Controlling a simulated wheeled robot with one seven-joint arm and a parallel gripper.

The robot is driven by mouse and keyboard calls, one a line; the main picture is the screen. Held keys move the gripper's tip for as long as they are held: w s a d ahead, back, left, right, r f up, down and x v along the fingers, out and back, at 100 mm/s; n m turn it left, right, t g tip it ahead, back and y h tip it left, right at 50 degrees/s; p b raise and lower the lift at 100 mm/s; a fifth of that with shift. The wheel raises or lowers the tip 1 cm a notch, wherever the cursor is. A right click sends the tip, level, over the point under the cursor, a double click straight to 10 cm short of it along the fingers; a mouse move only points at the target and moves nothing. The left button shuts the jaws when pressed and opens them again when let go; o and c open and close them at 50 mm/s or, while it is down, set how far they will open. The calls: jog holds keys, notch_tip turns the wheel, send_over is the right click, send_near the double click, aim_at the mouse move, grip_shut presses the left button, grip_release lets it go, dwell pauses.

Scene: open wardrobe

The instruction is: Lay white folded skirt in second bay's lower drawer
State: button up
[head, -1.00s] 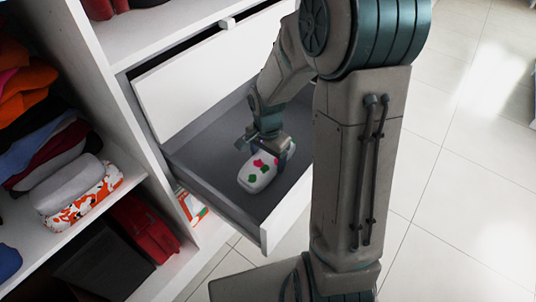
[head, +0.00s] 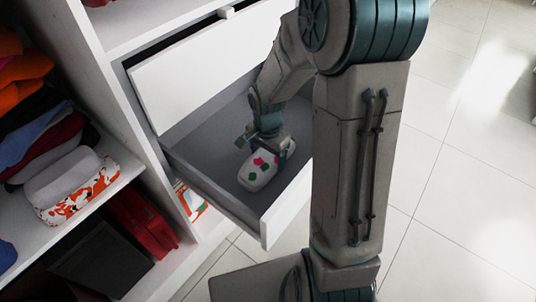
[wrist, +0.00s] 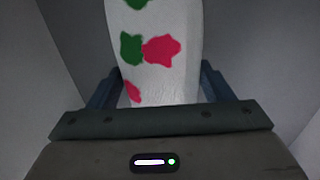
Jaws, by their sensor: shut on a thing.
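The white folded skirt (head: 257,171) has pink and green patches and is inside the open lower drawer (head: 222,196), low against the grey floor. My gripper (head: 270,148) reaches down into the drawer and is shut on the skirt. In the wrist view the skirt (wrist: 160,55) stands between my two fingers (wrist: 160,92), one on each side. The fingertips are partly hidden by the skirt and the gripper body. Whether the skirt touches the drawer floor cannot be told.
Another drawer (head: 200,75) above is slightly open, its white front over the rear of the lower drawer. On the left, shelves hold folded clothes (head: 75,185), a red item (head: 142,222) and a dark box (head: 103,262). Clear tiled floor (head: 450,190) lies to the right.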

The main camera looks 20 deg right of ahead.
aim_at(268, 155)
jog(key=shift+f, duration=0.3)
jog(key=o, duration=0.8)
jog(key=shift+c, duration=0.3)
notch_tip(268, 155, up, 9)
jog(key=p, duration=0.6)
jog(key=shift+p, duration=0.3)
jog(key=shift+r, duration=0.35)
jog(key=s+r+n+t+p, duration=0.1)
jog(key=s+r+n+p, duration=0.4)
jog(key=r, duration=0.7)
jog(key=s+r+n+t+p, duration=0.1)
jog(key=s+r+n+p, duration=0.4)
jog(key=s+r, duration=0.3)
notch_tip(268, 155, up, 5)
jog(key=shift+s+f+n+t+p, duration=0.1)
jog(key=shift+s+n+t+p, duration=0.25)
jog(key=shift+p, duration=0.25)
